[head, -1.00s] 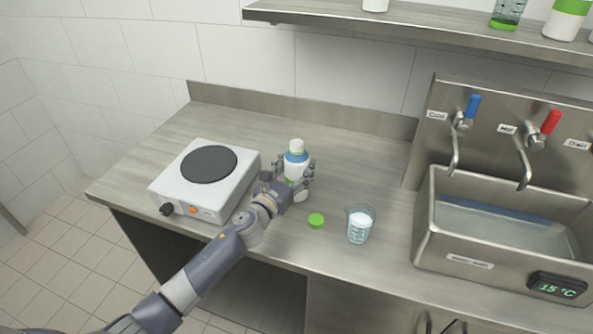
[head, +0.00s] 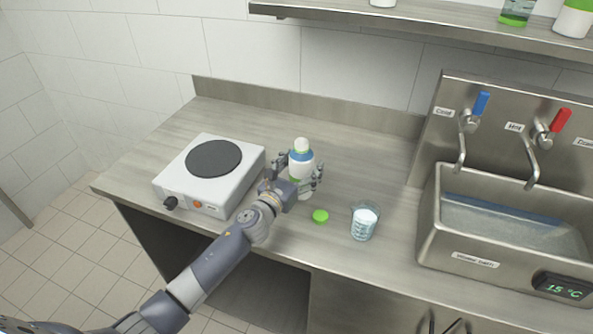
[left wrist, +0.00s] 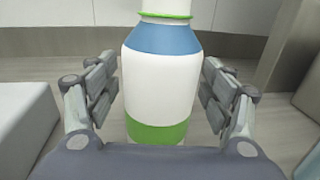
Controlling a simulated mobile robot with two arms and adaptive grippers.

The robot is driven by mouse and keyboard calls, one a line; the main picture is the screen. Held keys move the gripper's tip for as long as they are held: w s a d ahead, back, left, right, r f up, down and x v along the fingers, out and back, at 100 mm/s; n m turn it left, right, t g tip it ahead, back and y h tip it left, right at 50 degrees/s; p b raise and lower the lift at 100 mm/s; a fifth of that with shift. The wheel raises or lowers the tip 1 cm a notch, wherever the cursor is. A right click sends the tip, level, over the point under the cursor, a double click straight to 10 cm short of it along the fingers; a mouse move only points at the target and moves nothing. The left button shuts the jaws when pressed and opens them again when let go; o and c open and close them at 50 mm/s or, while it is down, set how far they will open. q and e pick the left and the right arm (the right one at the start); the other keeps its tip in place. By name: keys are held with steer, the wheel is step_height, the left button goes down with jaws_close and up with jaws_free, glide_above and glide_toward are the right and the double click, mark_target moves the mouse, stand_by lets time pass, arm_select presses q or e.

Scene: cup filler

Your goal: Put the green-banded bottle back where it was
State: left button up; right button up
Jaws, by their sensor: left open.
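A white bottle (head: 301,164) with a blue shoulder and a green band low on its body stands upright on the counter, right of the hot plate. It fills the middle of the left wrist view (left wrist: 160,85), where a thin green ring shows at its neck. My left gripper (head: 302,178) is open around the bottle, one finger on each side, with gaps visible between the fingers and the bottle in the left wrist view. The gripper hides part of the bottle's lower body in the head view. My right gripper is not in view.
A green cap (head: 320,216) and a beaker with white contents (head: 364,222) stand close on the right. A hot plate (head: 209,173) is on the left. The sink (head: 432,235) is at the right. A shelf (head: 420,33) above holds several containers. Counter behind the bottle is clear.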

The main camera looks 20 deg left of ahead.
arm_select(q)
steer(key=s+a+b, duration=0.1)
steer(key=s+a, duration=0.1)
steer(key=s, duration=1)
steer(key=shift+r+b, duration=0.15)
steer(key=shift+b, duration=0.15)
steer(key=shift+w+a, duration=0.1)
